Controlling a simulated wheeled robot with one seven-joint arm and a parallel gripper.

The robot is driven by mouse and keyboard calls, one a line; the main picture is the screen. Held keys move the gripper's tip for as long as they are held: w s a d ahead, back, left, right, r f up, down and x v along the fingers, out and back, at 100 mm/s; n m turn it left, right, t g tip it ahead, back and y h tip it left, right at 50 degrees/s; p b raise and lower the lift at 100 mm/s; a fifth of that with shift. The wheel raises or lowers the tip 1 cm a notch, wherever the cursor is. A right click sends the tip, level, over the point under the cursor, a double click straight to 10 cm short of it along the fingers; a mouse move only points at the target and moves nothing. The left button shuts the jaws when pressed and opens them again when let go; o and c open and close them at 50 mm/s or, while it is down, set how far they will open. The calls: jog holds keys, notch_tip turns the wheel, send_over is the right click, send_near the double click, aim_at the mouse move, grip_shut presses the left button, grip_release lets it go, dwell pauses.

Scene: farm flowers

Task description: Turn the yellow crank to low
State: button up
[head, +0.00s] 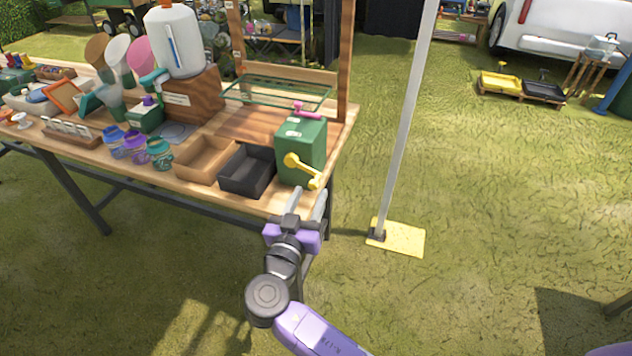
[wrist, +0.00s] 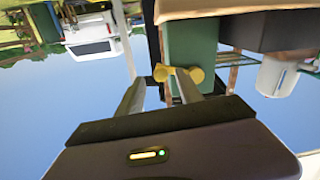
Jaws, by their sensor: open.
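The yellow crank (head: 302,170) is on the front face of a green box (head: 301,146) at the table's right corner. Its arm slopes down to the right in the head view. My gripper (head: 307,203) is open just in front of and below the yellow crank. No setting marks can be read on the box.
A black tray (head: 247,186) and a brown tray (head: 205,172) stand left of the green box. A glass shelf (head: 280,92) and wooden post (head: 346,60) are behind. A grey pole (head: 407,120) stands to the right on a yellow base. Grass between is clear.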

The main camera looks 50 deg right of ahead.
aim_at(312, 187)
jog(key=shift+p+x, duration=0.3)
jog(key=shift+x, duration=1.9)
jog(key=shift+w, duration=0.1)
jog(key=shift+a, duration=0.1)
grip_shut()
